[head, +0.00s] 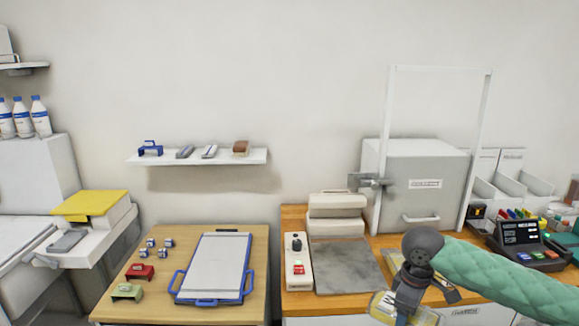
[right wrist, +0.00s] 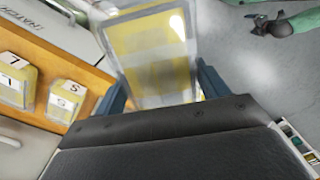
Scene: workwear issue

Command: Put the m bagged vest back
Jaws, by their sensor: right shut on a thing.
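My right gripper (head: 403,296) is low in front of the wooden worktop in the head view. It is shut on a clear bag with a yellow vest inside (head: 383,306). In the right wrist view the bag (right wrist: 150,55) stands out between the two blue fingers (right wrist: 160,88). Its size mark cannot be read. Two other yellow bagged packs lie at the left of that view, beside an orange wooden edge. One carries an S label (right wrist: 66,100); the label of the other (right wrist: 17,78) is unclear. My left gripper is not in view.
The worktop holds a grey mat (head: 345,266), a switch box (head: 297,262), a grey cabinet (head: 415,180) with a white frame, and a card terminal (head: 522,240). Left of it, a table (head: 145,310) bears a clipboard (head: 213,266) and stamps. Grey floor (right wrist: 260,70) lies right in the wrist view.

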